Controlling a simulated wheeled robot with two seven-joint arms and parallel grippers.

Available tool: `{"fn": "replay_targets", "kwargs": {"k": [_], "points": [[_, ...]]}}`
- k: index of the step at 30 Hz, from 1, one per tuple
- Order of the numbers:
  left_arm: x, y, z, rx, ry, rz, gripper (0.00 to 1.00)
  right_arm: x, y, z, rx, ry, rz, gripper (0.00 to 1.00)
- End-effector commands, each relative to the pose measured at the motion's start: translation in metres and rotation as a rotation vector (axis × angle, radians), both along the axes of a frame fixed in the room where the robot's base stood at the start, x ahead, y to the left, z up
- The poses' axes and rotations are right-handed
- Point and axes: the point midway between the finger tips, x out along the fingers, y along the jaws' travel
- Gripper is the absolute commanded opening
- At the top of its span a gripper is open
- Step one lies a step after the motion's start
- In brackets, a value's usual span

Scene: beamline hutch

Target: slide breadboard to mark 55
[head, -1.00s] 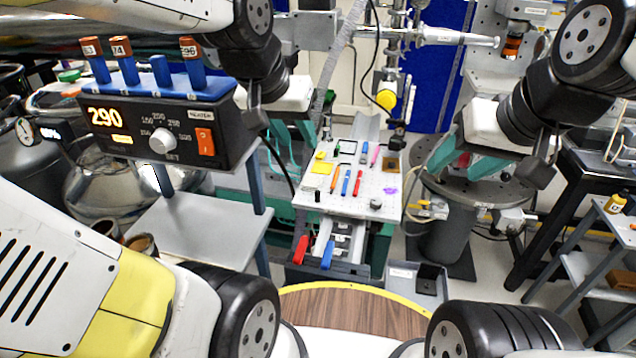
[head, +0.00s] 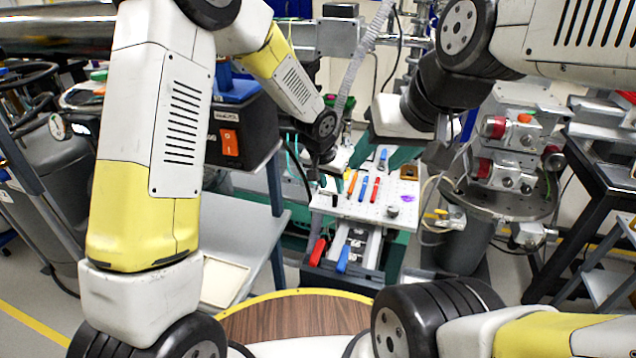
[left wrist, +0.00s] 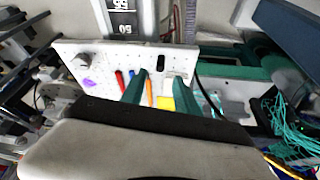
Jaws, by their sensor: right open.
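The white breadboard (head: 376,213) sits on a rail carriage in mid-view, carrying an orange, a blue and a red pen, a grey knob (head: 392,211) and a purple patch. A red handle (head: 318,251) and a blue handle (head: 343,259) stick out below its near edge. My left gripper (head: 338,166) is over the board's left side. My right gripper (head: 388,158) is open over the board's far side. A scale (left wrist: 123,20) carries numerals too unclear to read.
A dark heater box (head: 245,130) stands left of the board, partly behind my left arm, above a grey shelf (head: 262,232). A round metal table (head: 520,205) with red-buttoned units is at the right. A wooden round top (head: 290,318) is in front.

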Motion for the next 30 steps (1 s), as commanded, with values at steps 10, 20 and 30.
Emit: {"fn": "replay_targets", "kwargs": {"k": [10,20,30], "points": [[0.015,-0.010,-0.048,0.003,0.003,-0.002,0.37,0.000,0.000,0.000,0.000,0.000,0.000,0.53],[0.024,-0.015,-0.070,0.001,-0.001,0.000,0.37,0.000,0.000,0.000,0.000,0.000,0.000,0.53],[0.024,-0.015,-0.070,0.001,-0.001,0.000,0.10,0.000,0.000,0.000,0.000,0.000,0.000,0.53]]}}
